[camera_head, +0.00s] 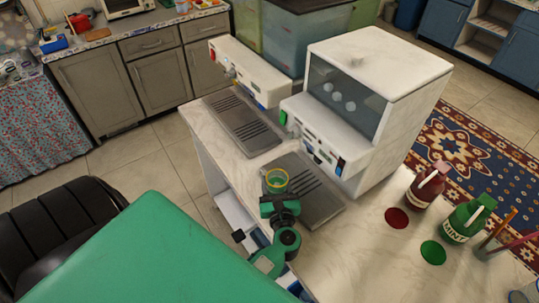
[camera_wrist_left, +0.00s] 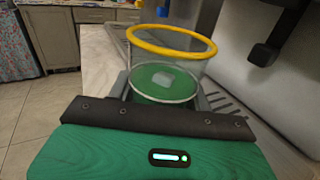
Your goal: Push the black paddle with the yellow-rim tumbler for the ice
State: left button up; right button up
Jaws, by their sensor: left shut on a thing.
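The clear tumbler with a yellow rim (camera_head: 276,180) is upright over the metal drip tray in front of the white ice machine (camera_head: 386,62). My left gripper (camera_head: 279,201) is shut on it. In the left wrist view, the tumbler's yellow rim (camera_wrist_left: 171,51) faces up between the fingers (camera_wrist_left: 163,92), and a pale block (camera_wrist_left: 167,79) shows at its green bottom. In the head view I cannot make out the paddle. My right gripper is not in view.
The drip tray (camera_head: 322,209) lies under the tumbler. A second white dispenser (camera_head: 246,72) and tray (camera_head: 242,122) stand to the left. A red bottle (camera_head: 424,189) and a green bottle (camera_head: 463,223) stand on the marble counter at right, beside red and green discs.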

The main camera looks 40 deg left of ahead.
pick_arm(q)
jog(key=w, duration=0.2)
jog(key=w+d, duration=0.1)
jog(key=w, duration=0.1)
jog(key=w+d, duration=0.1)
jog(key=w, duration=0.2)
jog(key=shift+d, duration=0.2)
jog(key=shift+w+d+f+b, duration=0.15)
jog(key=shift+w+d+b, duration=0.15)
jog(key=shift+w+b, duration=0.55)
jog(key=shift+w+d+b, duration=0.25)
jog(key=shift+w+b, duration=0.1)
jog(key=shift+w, duration=0.3)
jog(key=shift+w, duration=0.15)
